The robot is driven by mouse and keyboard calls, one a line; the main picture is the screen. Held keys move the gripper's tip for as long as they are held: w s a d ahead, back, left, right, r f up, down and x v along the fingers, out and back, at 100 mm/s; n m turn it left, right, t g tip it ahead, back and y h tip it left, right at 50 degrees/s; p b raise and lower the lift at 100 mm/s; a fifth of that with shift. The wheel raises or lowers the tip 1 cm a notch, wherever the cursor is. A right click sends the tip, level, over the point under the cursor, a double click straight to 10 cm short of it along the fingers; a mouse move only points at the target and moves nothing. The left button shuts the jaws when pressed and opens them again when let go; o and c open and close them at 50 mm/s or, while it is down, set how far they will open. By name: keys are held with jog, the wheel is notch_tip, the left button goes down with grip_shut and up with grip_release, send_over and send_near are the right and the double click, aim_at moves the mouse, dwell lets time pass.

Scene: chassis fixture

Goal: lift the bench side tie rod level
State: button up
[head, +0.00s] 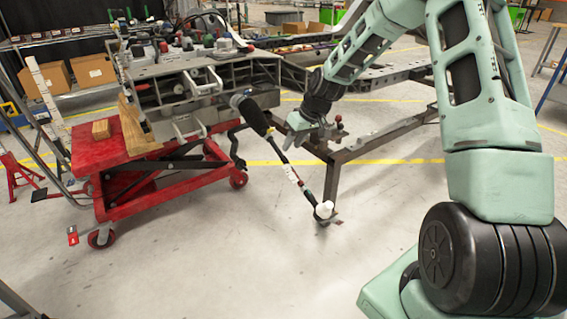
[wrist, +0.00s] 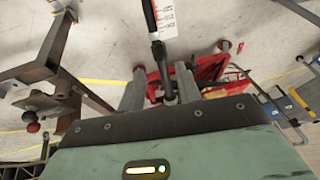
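The tie rod (head: 292,175) slopes down from a black bellows boot (head: 250,113) at the chassis fixture (head: 205,85) to a low outer end with a white-topped joint (head: 324,210). It hangs tilted, with a white label partway along. My gripper (head: 287,142) is beside the rod, just below the boot. In the wrist view the rod (wrist: 153,28) runs between the two fingers of my gripper (wrist: 158,85), with gaps showing on both sides. The fingers are open; I cannot tell how deep the rod sits between them.
A grey metal bench frame (head: 335,165) with a leg stands right beside the rod and gripper. A red lift cart (head: 110,150) stands under the fixture at left, with a wood block (head: 101,129) on it. The floor in front is clear.

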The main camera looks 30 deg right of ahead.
aim_at(284, 157)
jog(key=b+x, duration=0.1)
jog(key=x, duration=0.7)
grip_shut()
jog(key=shift+r, duration=0.1)
